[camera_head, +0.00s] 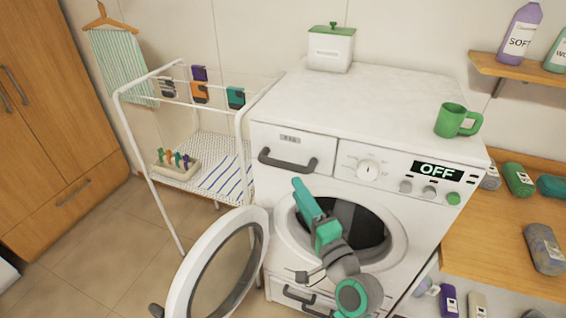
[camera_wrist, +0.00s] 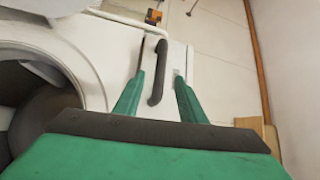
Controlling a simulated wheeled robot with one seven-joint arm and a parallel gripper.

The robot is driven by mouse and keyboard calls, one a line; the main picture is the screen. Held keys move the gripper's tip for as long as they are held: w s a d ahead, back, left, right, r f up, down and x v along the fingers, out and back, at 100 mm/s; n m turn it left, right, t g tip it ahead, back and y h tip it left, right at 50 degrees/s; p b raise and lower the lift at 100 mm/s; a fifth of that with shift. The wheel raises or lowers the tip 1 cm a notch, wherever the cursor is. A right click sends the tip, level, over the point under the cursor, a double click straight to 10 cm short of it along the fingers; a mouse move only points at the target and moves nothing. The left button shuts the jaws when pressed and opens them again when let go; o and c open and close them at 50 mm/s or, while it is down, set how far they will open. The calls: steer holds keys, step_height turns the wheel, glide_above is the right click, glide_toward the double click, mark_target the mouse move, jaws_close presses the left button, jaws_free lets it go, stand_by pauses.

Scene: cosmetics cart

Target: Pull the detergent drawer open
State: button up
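The detergent drawer (camera_head: 315,149) is at the upper left of the white washing machine's front, its face flush with the panel, so it looks closed. Its dark grey bar handle (camera_head: 288,164) runs across the lower part of the drawer. My gripper (camera_head: 299,184) is just below and right of the handle in the head view. In the wrist view, my green fingers (camera_wrist: 159,82) are spread apart, and the handle (camera_wrist: 157,85) shows between and beyond them. The fingers do not appear to grip it; the exact depth gap is hard to tell.
The round washer door (camera_head: 262,236) hangs open at the lower left, below my gripper. A white drying rack (camera_head: 150,150) stands left of the machine. A green mug (camera_head: 452,120) and a white box with a green lid (camera_head: 331,48) are on top.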

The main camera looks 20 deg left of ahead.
mark_target(282, 164)
steer(key=x, duration=1.1)
steer(key=shift+s+a, duration=0.1)
steer(key=shift+s, duration=0.05)
steer(key=shift+a, duration=0.1)
jaws_close()
